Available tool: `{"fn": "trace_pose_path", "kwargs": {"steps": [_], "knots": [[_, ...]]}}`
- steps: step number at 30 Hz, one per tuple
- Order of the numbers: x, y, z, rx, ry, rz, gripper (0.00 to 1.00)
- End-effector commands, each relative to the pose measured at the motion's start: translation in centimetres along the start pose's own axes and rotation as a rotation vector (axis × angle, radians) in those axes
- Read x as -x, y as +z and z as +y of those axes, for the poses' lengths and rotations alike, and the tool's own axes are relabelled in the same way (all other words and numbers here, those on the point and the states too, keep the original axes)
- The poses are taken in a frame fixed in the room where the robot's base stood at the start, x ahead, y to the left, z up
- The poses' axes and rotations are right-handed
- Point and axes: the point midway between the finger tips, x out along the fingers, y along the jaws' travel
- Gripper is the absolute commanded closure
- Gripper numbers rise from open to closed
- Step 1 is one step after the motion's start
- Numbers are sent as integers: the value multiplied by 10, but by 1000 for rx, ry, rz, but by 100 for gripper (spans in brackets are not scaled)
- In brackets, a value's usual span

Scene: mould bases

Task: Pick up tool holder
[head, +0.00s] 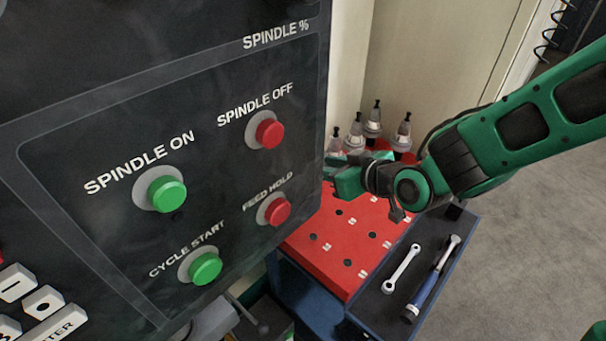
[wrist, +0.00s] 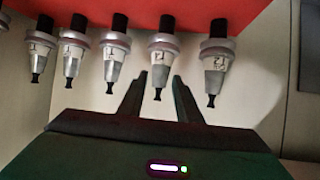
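Several grey-and-silver tool holders with black tips stand in the red rack; one is at the far right of the group (head: 404,132) in the head view. In the wrist view they appear upside down in a row, with one tool holder (wrist: 163,52) straight ahead of my gripper (wrist: 161,80). The fingers are open and empty. The tapered black tip of that holder shows between them; I cannot tell whether it is between the fingers or beyond them.
The red rack top (head: 328,235) has several empty holes. A dark tray (head: 375,305) beside it holds a wrench (head: 401,268) and a blue-handled tool (head: 428,290). The control panel (head: 110,130) with buttons fills the left. Grey floor at right is clear.

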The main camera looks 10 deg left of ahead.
Motion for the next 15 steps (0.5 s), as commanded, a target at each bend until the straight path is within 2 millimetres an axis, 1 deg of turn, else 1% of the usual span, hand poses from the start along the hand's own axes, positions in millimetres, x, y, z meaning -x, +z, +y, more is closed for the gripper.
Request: {"fn": "trace_pose_path", "kwargs": {"steps": [9,12,15], "knots": [[-38,0,0,-1,-2,1,69],[-47,0,0,0,1,0,69],[-52,0,1,0,1,0,69]]}}
